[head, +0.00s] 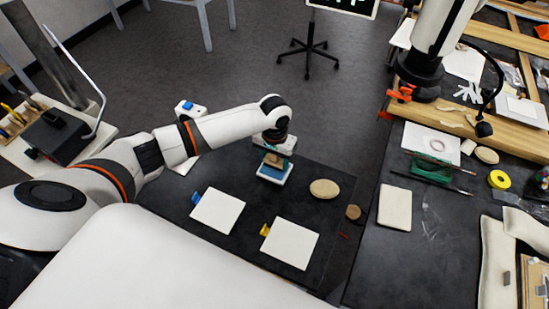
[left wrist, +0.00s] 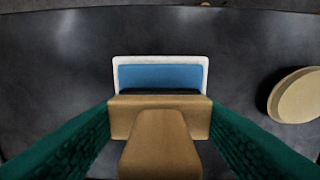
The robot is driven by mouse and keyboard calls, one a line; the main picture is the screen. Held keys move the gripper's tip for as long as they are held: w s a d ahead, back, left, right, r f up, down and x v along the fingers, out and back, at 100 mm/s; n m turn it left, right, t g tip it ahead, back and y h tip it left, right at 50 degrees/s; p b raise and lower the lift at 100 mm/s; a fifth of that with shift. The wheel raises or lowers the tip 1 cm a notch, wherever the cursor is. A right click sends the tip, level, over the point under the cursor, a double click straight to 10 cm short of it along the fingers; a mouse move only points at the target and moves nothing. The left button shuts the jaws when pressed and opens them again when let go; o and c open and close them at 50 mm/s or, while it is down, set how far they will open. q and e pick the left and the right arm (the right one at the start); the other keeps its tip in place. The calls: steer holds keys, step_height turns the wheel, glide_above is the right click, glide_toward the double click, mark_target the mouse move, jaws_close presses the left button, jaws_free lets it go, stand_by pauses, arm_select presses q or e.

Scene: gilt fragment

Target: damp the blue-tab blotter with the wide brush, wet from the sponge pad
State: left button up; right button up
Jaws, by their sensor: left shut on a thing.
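My left gripper (head: 275,154) is shut on the wide brush, whose wooden handle and broad head (left wrist: 158,125) sit between the green fingers in the left wrist view. The sponge pad (head: 272,172) is a blue pad in a white tray; it also shows in the left wrist view (left wrist: 160,76), just beyond the brush head. The brush is over or at the pad's near edge; I cannot tell whether its bristles touch. The blue-tab blotter (head: 218,211) is a white square lying flat, front left of the pad, its blue tab at the upper left. My right gripper is not in view.
A yellow-tab blotter (head: 290,243) lies right of the blue-tab one. A second dark bench (head: 400,250) at right holds a pale slab (head: 394,208) and tools.

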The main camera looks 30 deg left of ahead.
arm_select(q)
steer(key=shift+f, duration=0.55)
stand_by(0.6)
steer(key=shift+s+f, duration=0.1)
stand_by(2.1)
steer(key=shift+p, duration=0.3)
step_height(320, 180, up, 7)
steer(key=p, duration=0.8)
stand_by(0.5)
